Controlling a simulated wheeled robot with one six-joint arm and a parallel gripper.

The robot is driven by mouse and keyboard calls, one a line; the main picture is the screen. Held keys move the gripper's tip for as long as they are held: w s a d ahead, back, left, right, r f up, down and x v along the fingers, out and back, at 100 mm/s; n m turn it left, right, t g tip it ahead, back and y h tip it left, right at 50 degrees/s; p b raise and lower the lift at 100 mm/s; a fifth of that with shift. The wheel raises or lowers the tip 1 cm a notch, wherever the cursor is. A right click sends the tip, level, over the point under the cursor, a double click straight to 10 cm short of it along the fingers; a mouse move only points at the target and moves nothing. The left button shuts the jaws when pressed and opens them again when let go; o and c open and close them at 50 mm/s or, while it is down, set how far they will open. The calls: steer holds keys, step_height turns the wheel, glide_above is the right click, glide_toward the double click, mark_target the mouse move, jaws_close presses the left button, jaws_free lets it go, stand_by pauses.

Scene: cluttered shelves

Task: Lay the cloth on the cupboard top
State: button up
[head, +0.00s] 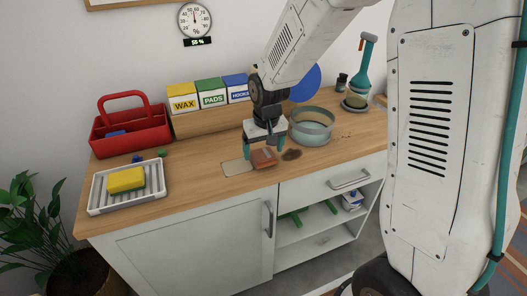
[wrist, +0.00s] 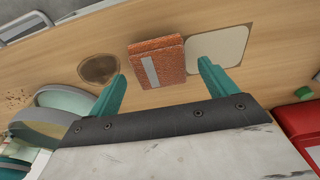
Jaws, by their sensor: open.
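The cloth, a folded orange-red piece with a pale grey strip, shows below my gripper in the head view (head: 263,159) and in the wrist view (wrist: 160,58). It appears to rest on the wooden cupboard top (head: 205,187), between a cream square patch (head: 236,167) and a dark brown stain (head: 291,154). My gripper (head: 264,151) points down over the cloth with its teal fingers apart. In the wrist view the fingertips (wrist: 162,75) are spread wider than the cloth, with nothing held between them. Any small gap between cloth and fingers is hard to judge.
A grey-green round bowl (head: 311,127) stands right of my gripper. A red caddy (head: 131,130) and a white tray (head: 105,195) with a yellow sponge (head: 126,179) are at left. Labelled boxes (head: 184,97) line the back. The front-middle strip of top is clear.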

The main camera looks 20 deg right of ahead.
mark_target(266, 159)
step_height(266, 159, up, 11)
steer(key=s, duration=0.2)
steer(key=s+d+r, duration=0.1)
steer(key=s+r, duration=0.2)
steer(key=s, duration=1.1)
steer(key=s+d+r, duration=0.2)
steer(key=s+r, duration=0.2)
steer(key=s, duration=0.9)
steer(key=shift+s+g, duration=0.3)
steer(key=shift+s, duration=0.05)
